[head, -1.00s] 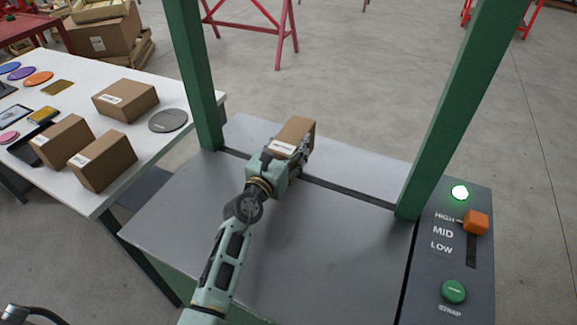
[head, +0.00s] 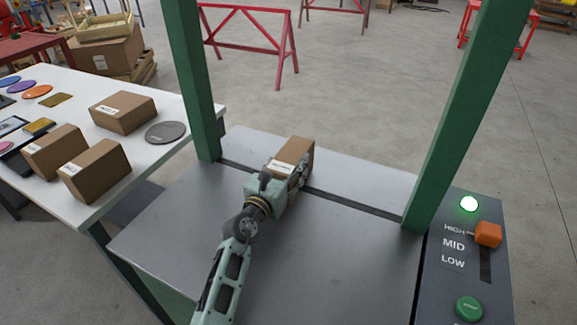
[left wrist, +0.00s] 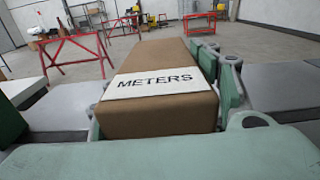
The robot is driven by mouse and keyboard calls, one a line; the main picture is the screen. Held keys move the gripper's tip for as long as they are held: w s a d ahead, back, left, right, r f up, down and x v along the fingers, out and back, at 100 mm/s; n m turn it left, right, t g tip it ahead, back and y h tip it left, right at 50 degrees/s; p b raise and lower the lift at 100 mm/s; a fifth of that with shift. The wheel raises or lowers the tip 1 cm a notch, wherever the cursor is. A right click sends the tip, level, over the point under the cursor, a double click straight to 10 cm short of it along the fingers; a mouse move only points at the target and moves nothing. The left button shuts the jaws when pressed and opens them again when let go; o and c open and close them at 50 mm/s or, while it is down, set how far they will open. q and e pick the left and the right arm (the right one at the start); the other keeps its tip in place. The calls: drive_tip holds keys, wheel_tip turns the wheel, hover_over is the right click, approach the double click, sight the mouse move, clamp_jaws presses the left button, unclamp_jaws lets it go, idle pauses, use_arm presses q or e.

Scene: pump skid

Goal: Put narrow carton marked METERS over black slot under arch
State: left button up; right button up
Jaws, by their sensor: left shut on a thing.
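The narrow brown carton (head: 296,153) is between the fingers of my left gripper (head: 285,174), which is shut on it. In the left wrist view the carton (left wrist: 160,113) shows a white label reading METERS, with a finger at its right side. In the head view the carton is at the black slot (head: 345,200), between the green posts of the arch (head: 445,130). My gripper hides part of the slot, and I cannot tell whether the carton touches the grey top (head: 190,225). My right gripper is not in view.
A white table (head: 150,165) at left holds several brown cartons (head: 95,170), a grey disc (head: 165,132) and coloured discs. At right a panel has a HIGH, MID, LOW scale, an orange lever knob (head: 488,234) near HIGH, a lit lamp (head: 469,204) and a green button (head: 468,308).

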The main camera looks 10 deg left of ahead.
use_arm(q)
drive_tip(key=o, duration=1.5)
drive_tip(key=shift+f, duration=0.1)
drive_tip(key=shift+o, duration=0.2)
drive_tip(key=s, duration=0.4)
drive_tip(key=s+a, duration=0.1)
drive_tip(key=s, duration=0.3)
drive_tip(key=s+a, duration=0.1)
drive_tip(key=s, duration=0.3)
drive_tip(key=shift+a, duration=0.15)
drive_tip(key=shift+w, duration=0.1)
